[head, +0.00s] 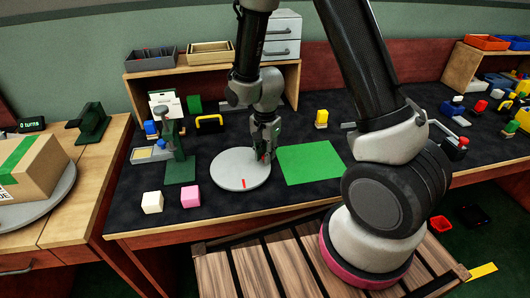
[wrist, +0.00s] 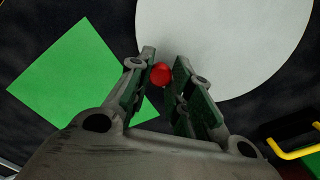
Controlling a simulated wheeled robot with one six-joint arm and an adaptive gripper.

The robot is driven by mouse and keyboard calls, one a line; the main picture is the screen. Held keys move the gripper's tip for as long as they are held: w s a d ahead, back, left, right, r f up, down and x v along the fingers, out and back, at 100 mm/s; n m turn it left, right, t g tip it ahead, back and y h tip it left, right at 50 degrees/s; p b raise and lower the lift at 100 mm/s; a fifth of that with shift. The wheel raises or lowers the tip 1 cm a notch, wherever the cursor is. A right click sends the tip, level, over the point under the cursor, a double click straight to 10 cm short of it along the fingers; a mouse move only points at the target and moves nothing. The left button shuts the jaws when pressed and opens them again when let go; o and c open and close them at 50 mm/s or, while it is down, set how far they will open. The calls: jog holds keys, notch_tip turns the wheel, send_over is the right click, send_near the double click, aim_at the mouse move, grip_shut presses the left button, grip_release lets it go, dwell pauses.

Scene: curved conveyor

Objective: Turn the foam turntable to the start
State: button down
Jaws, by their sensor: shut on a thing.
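The turntable, a pale grey disc (head: 232,172), lies flat on the dark bench top. A short red mark (head: 243,183) shows near its front edge. In the wrist view the disc (wrist: 225,45) fills the top right. My gripper (head: 264,155) is over the right edge of the disc, pointing down. In the wrist view my gripper (wrist: 161,82) has its two fingers either side of a round red knob (wrist: 161,75) at the disc's rim, and is shut on it. The lower part of the knob is hidden.
A green mat (head: 308,163) lies right of the disc. A green stand (head: 181,165) is close on its left. White (head: 152,203) and pink (head: 190,197) cubes sit at the front left. A "0 turns" display (head: 32,125) and a cardboard box (head: 33,172) are on the left table.

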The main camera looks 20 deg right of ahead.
jog(key=shift+s, duration=0.1)
jog(key=c, duration=1.3)
grip_release()
jog(key=shift+o, duration=0.2)
notch_tip(320, 180, up, 12)
